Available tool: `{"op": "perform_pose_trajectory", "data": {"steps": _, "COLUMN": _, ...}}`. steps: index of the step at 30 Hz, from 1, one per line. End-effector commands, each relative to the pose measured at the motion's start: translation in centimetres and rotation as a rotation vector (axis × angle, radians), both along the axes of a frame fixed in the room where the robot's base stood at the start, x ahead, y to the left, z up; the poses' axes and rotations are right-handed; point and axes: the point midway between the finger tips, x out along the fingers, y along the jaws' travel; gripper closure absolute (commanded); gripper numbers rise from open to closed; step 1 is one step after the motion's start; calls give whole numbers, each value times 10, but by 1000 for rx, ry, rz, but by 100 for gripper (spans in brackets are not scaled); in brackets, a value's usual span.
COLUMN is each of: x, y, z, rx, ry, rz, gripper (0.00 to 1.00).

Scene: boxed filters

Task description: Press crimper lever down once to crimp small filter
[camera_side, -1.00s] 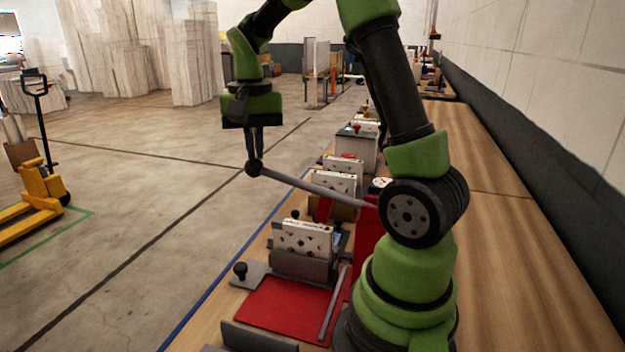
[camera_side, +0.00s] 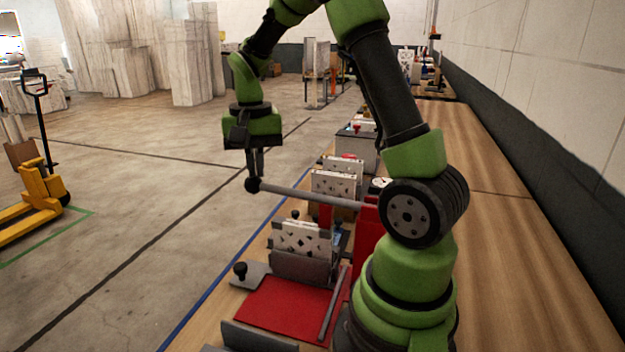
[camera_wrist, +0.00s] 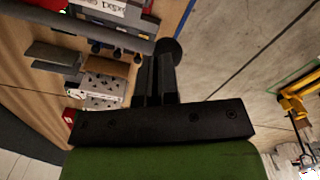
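The crimper lever (camera_side: 310,198) is a long grey bar with a black ball knob (camera_side: 252,185) at its left end. Its right end meets a red upright part of the crimper (camera_side: 367,232), partly hidden behind my arm. The bar slopes slightly down to the right. My gripper (camera_side: 256,173) points down with its fingers close together, right above the knob and seemingly touching it. In the wrist view the fingertips (camera_wrist: 157,60) are beside the knob (camera_wrist: 169,46). A white spotted piece (camera_side: 303,240) stands upright in a grey holder. I cannot tell which piece is the small filter.
A red mat (camera_side: 285,310) lies in front of the grey holder, with a small black knob (camera_side: 240,270) on its left. More white spotted pieces (camera_side: 335,184) stand farther along the bench. The wooden bench (camera_side: 510,230) is clear to the right.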

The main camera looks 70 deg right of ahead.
Motion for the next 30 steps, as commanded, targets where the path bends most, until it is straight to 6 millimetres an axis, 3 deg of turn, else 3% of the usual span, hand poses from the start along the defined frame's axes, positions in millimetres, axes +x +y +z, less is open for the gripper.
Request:
{"op": "perform_pose_trajectory", "data": {"steps": 5, "x": 0, "y": 0, "z": 7, "rx": 0, "ry": 1, "rz": 0, "gripper": 100}}
{"op": "perform_pose_trajectory", "data": {"steps": 30, "x": 0, "y": 0, "z": 79, "rx": -1, "ry": -3, "rz": 0, "gripper": 100}}
